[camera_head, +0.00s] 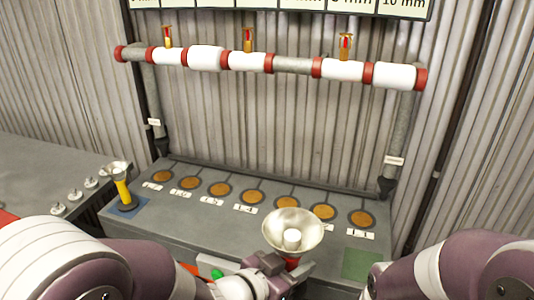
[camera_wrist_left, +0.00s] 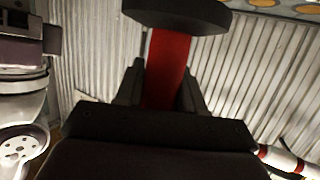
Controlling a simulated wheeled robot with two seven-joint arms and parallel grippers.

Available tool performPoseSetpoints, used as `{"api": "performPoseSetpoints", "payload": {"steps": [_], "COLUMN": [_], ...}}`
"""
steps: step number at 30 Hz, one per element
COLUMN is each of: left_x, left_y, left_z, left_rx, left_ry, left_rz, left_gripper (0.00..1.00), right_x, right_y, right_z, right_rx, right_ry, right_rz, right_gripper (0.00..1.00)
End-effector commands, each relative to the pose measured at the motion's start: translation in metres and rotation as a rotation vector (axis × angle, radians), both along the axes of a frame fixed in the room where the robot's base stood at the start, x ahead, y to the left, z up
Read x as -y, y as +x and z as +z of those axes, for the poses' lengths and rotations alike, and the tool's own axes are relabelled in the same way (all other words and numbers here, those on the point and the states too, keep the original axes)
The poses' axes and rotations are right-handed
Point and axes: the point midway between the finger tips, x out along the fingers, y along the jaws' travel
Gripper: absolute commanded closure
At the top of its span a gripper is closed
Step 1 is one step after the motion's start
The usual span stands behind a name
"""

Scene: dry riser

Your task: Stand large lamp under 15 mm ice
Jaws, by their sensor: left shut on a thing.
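A large lamp (camera_head: 293,228) with a wide cream reflector and a red body stands out over the front of the grey bench. My left gripper (camera_head: 284,266) is shut on its red body, just below the reflector. In the left wrist view, the red body (camera_wrist_left: 168,70) sits between the two dark fingers (camera_wrist_left: 162,95), with a black round end beyond. White ice sleeves (camera_head: 207,58) sit between red rings on the pipe. The thickness board (camera_head: 405,6) is cut off at the top; "10 mm" reads at its right end, and no 15 mm label shows. My right gripper is out of view.
The bench (camera_head: 185,228) has a row of copper discs (camera_head: 220,189) with number tags. A smaller yellow lamp (camera_head: 122,188) stands on a blue square at left. A green square (camera_head: 361,265) at right is bare. Brass sprinklers (camera_head: 248,40) top the pipe. A side table (camera_head: 45,165) holds small fittings.

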Motion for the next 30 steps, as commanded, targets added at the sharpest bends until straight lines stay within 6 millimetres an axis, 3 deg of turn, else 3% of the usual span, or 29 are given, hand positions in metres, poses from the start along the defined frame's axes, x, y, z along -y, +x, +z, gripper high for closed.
{"api": "performPoseSetpoints", "payload": {"steps": [8, 15, 21, 25, 30], "left_x": [-0.060, -0.153, -0.217, -0.237, -0.245], "left_y": [0.067, 0.106, 0.101, 0.092, 0.068], "left_z": [-0.030, -0.091, -0.142, -0.160, -0.194], "left_rx": [-0.002, -0.005, -0.003, 0.000, -0.002], "left_ry": [0.000, 0.003, 0.002, 0.001, 0.000], "left_rz": [0.282, 0.591, 0.760, 0.806, 0.825], "left_gripper": [1.00, 1.00, 1.00, 1.00, 1.00], "right_x": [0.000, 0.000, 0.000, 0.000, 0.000], "right_y": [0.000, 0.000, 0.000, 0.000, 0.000], "right_z": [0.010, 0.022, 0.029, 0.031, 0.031], "right_rx": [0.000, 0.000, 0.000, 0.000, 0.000], "right_ry": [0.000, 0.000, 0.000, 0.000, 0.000], "right_rz": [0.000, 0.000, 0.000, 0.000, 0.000], "right_gripper": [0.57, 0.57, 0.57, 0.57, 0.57]}}
